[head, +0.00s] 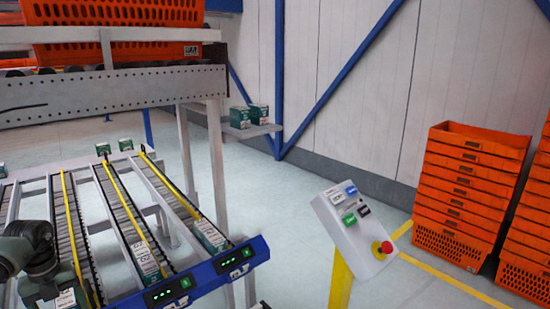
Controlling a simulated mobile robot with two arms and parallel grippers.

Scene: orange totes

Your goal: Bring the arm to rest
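Part of my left arm (30,257) shows at the lower left, bent over the end of the roller lanes. Its grey links reach down to the bottom edge of the head view, and I cannot make out any gripper fingers there. A white and green box (66,299) lies just right of the arm, partly cut off by the bottom edge. I cannot tell whether the arm touches it. My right arm and gripper are not in view.
Sloping roller lanes with yellow rails (117,195) hold boxes (210,237) at a blue front bar (205,275). A control panel (352,228) with a red button stands right of them. Orange totes (465,190) are stacked at the right. Floor between is clear.

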